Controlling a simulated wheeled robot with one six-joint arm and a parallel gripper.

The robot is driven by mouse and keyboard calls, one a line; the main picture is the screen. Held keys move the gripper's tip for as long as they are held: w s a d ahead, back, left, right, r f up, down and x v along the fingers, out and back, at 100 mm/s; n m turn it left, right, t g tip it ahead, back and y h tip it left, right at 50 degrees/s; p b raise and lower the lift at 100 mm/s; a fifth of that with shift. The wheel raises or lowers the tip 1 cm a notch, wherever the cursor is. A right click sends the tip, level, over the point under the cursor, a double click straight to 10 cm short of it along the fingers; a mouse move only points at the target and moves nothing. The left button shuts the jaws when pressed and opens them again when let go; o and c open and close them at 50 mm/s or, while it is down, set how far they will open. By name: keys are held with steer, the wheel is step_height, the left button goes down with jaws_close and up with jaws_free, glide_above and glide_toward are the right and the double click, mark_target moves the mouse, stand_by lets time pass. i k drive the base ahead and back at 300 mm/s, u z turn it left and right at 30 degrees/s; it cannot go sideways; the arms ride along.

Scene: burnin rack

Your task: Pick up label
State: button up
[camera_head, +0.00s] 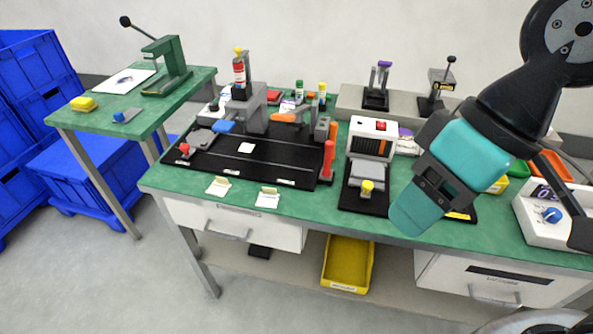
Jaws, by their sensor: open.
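A small white square piece (246,148), which may be the label, lies flat on the black base plate (215,160) of the fixture on the green bench. Two pale paper pieces, one on the left (218,186) and one on the right (268,197), lie on the bench's front strip, each with a small tan part on it. I cannot tell which of these is the task's label. My gripper (413,214) is open, teal, and points down to the left. It hangs over the right half of the bench, well right of these pieces, and hides part of the bench behind it.
A white device (370,138) with a red switch stands between the black fixture and my gripper. A red upright handle (328,160) rises at the fixture's right end. A lever press (165,65) stands on the left table. A yellow bin (347,265) sits below the bench.

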mark_target(220, 187)
steer(key=k, duration=0.65)
steer(key=u, duration=0.55)
steer(key=i, duration=0.65)
steer(key=u, duration=0.65)
steer(key=i, duration=0.7)
steer(key=z, duration=0.05)
